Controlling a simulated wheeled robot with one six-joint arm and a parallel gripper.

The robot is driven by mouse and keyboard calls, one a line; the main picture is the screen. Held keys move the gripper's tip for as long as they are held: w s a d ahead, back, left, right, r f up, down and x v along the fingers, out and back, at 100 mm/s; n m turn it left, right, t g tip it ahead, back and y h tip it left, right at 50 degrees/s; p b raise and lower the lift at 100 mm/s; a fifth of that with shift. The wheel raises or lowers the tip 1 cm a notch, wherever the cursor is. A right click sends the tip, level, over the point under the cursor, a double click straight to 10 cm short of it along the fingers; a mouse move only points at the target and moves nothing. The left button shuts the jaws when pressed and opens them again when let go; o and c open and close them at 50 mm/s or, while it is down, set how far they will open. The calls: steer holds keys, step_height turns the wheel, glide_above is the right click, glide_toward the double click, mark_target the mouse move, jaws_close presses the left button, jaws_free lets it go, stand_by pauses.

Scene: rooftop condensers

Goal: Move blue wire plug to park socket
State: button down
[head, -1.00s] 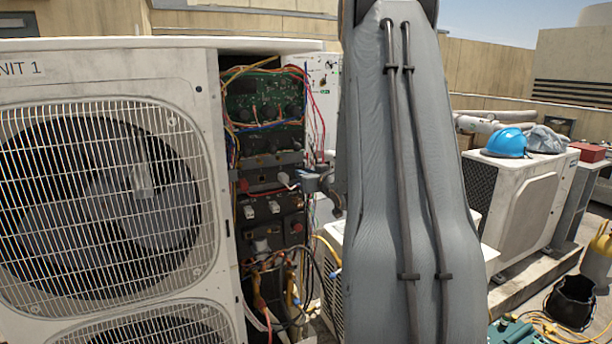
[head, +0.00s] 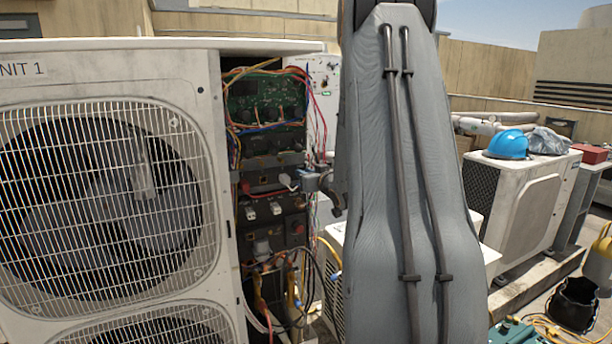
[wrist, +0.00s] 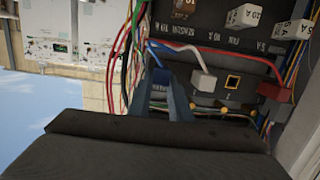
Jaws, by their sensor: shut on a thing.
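My gripper (wrist: 168,100) is shut on the blue plug (wrist: 160,77), which shows between the fingertips in the wrist view. A blue wire (wrist: 152,55) runs to it. The gripper's dark body hides part of the panel, and I cannot tell whether the plug touches a socket. I cannot read which socket is marked park. In the head view my gripper (head: 313,181) is at the right side of the open panel (head: 270,170).
Red, green and other loose wires (wrist: 125,65) hang left of the gripper. Fuse blocks (wrist: 247,15) stand out above the strip. In the head view the Unit 1 fan housing (head: 212,150) borders the panel on the left. Green circuitry (head: 262,98) and wires are above.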

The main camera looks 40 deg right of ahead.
steer(key=c, duration=1.5)
jaws_free()
steer(key=shift+c, duration=0.2)
steer(key=shift+b+v, duration=1.2)
steer(key=shift+v, duration=2.7)
steer(key=s+a+f+g+y, duration=0.1)
steer(key=a+f+g, duration=0.3)
steer(key=a, duration=0.5)
steer(key=s+a+f+g, duration=0.1)
steer(key=a+f+g, duration=0.1)
steer(key=a+f, duration=0.55)
steer(key=s+a+f+n+g+y, duration=0.1)
steer(key=s+a+f+g, duration=0.2)
steer(key=s+a, duration=0.6)
steer(key=s+a+f+n+g+y+b, duration=0.1)
steer(key=s+a+f+g, duration=0.2)
steer(key=s+a, duration=0.6)
steer(key=a+g, duration=0.2)
steer(key=shift+s+a+f+n+y, duration=0.25)
steer(key=shift+s+a+n+y, duration=0.05)
steer(key=shift+s, duration=0.05)
